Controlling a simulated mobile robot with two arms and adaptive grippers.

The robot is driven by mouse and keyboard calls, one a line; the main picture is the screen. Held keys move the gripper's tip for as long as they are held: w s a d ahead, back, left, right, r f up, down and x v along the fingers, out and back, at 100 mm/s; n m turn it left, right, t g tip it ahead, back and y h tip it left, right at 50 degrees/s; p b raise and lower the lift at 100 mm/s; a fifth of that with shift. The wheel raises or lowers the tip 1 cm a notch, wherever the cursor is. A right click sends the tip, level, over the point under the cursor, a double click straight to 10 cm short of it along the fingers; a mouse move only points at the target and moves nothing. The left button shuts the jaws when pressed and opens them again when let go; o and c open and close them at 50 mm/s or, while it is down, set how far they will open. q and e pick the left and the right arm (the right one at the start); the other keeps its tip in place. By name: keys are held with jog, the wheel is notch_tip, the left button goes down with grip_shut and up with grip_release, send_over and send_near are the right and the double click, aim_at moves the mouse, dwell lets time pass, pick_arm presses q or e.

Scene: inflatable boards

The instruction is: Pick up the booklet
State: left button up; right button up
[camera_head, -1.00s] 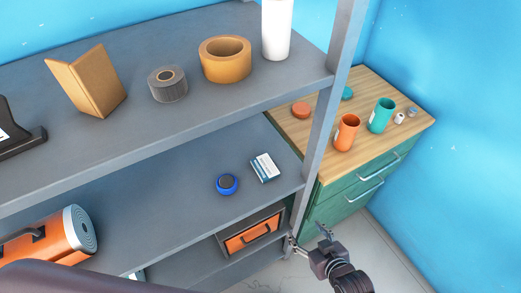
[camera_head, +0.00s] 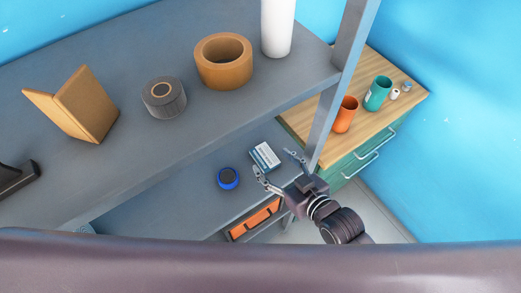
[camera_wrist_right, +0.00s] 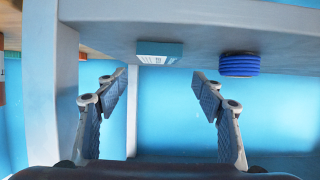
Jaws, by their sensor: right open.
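The booklet (camera_head: 265,156) is a small, thick white and blue block lying on the grey middle shelf near its right end. It also shows in the right wrist view (camera_wrist_right: 160,52), with a teal edge, at the top between my fingers. My right gripper (camera_head: 272,161) is open, with its two fingers spread at the near side of the booklet. The right wrist view shows the empty gap between the fingers (camera_wrist_right: 157,95). I cannot tell whether a finger touches the booklet. My left gripper is not in view.
A round blue item (camera_head: 228,178) lies left of the booklet. An orange-fronted drawer (camera_head: 255,220) is below.

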aim_at(261, 151)
jog(key=shift+p+x, duration=0.5)
jog(key=shift+x, duration=0.55)
jog(key=x, duration=0.3)
jog(key=shift+d+f+p, duration=0.1)
jog(key=shift+f+p, duration=0.2)
jog(key=shift+p, duration=0.1)
jog(key=shift+w+a+f, duration=0.2)
jog(key=shift+w, duration=0.1)
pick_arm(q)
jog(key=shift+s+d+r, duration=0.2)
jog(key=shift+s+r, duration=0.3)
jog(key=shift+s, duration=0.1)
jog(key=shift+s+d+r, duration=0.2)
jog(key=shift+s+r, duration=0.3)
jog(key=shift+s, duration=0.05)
pick_arm(e)
jog(key=c, duration=1.3)
jog(key=shift+o, duration=0.2)
jog(key=shift+r, duration=0.1)
